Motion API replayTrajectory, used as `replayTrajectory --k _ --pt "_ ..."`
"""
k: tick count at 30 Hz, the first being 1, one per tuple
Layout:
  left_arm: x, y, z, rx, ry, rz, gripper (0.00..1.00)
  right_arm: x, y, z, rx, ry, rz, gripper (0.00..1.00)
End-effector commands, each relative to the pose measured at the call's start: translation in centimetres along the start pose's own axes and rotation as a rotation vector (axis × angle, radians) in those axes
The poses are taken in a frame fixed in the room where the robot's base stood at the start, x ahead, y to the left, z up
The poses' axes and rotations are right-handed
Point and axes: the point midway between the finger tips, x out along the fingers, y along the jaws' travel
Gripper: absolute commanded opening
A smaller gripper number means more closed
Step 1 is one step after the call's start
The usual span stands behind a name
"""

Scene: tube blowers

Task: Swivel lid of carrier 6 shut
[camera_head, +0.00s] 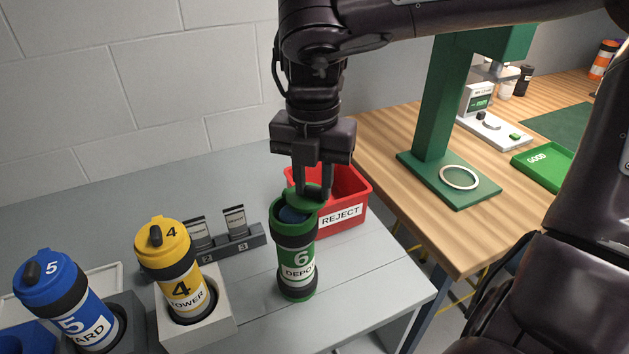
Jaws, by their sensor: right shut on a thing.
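Carrier 6 (297,262) is a green cylinder with black bands and a white label, upright on the grey table. Its green lid (304,196) is swung partly aside at the top, toward the back right. Part of the carrier's mouth is uncovered, and something blue shows inside. My right gripper (312,192) points down from above and is shut on the lid. The exact contact of its fingers is partly hidden. My left gripper is not in view.
Yellow carrier 4 (168,262) and blue carrier 5 (62,300) stand in holders at left. A red REJECT bin (350,190) stands close behind carrier 6. A small rack with cards (225,245) sits behind. A green press (440,120) stands on the wooden table at right.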

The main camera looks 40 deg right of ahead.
Motion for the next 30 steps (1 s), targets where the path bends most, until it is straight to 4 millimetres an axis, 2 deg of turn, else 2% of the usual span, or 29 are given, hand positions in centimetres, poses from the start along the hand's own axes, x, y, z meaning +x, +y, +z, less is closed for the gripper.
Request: replayTrajectory --k 18,30 --pt "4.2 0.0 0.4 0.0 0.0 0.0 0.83 0.3 0.9 -2.6 0.57 -0.002 0.003 0.04" --pt "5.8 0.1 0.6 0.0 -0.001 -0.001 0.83 0.1 1.7 -3.4 0.814 -0.001 0.002 0.04"
